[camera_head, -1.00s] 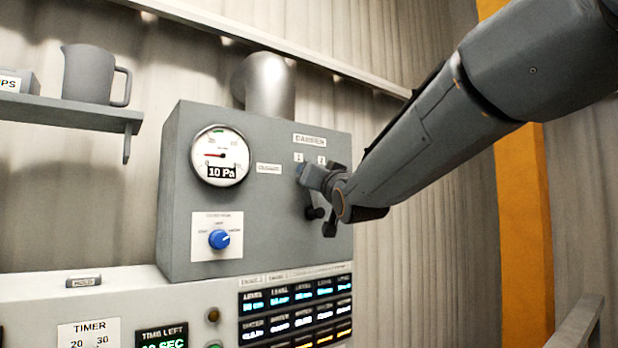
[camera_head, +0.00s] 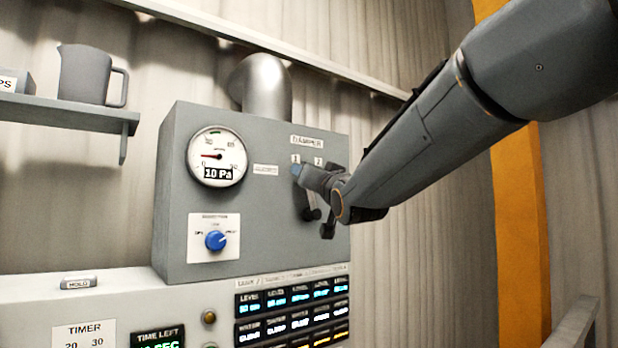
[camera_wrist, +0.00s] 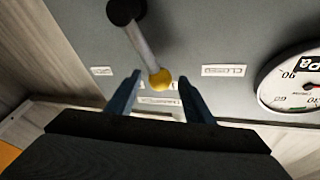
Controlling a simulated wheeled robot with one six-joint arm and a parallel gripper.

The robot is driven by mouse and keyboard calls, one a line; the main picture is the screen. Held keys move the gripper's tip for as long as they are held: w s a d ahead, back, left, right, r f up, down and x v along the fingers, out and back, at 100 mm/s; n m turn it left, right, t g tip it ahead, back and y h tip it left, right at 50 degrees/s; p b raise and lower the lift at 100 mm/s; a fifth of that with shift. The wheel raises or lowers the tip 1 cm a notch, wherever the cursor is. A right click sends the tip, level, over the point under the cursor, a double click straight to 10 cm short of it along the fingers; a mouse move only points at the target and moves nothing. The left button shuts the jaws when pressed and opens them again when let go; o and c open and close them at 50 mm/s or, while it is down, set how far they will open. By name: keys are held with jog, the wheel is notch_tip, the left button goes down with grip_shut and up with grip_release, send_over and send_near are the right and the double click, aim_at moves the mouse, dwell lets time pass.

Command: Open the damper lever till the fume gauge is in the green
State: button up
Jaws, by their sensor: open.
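The damper lever (camera_wrist: 144,45) is a grey rod with a yellow knob (camera_wrist: 160,79) at its end and a black hub (camera_wrist: 125,10). In the wrist view the knob lies between the two blue fingertips of my gripper (camera_wrist: 159,78), with a gap on either side. My gripper is open around it. In the head view my gripper (camera_head: 299,173) is at the damper panel and hides the knob; the black hub (camera_head: 312,214) shows below. The fume gauge (camera_head: 217,157) is a round white dial reading 10 Pa, its needle pointing left, at the low end.
The grey damper box (camera_head: 178,240) carries a CLOSED label (camera_wrist: 223,71), number labels above the lever and a blue selector knob (camera_head: 216,240). Below is a console with lit displays (camera_head: 292,310). A shelf (camera_head: 60,113) with a grey jug (camera_head: 85,75) is at the left.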

jog(key=b+v, duration=0.2)
jog(key=v, duration=0.5)
jog(key=shift+s, duration=0.1)
dwell(0.4)
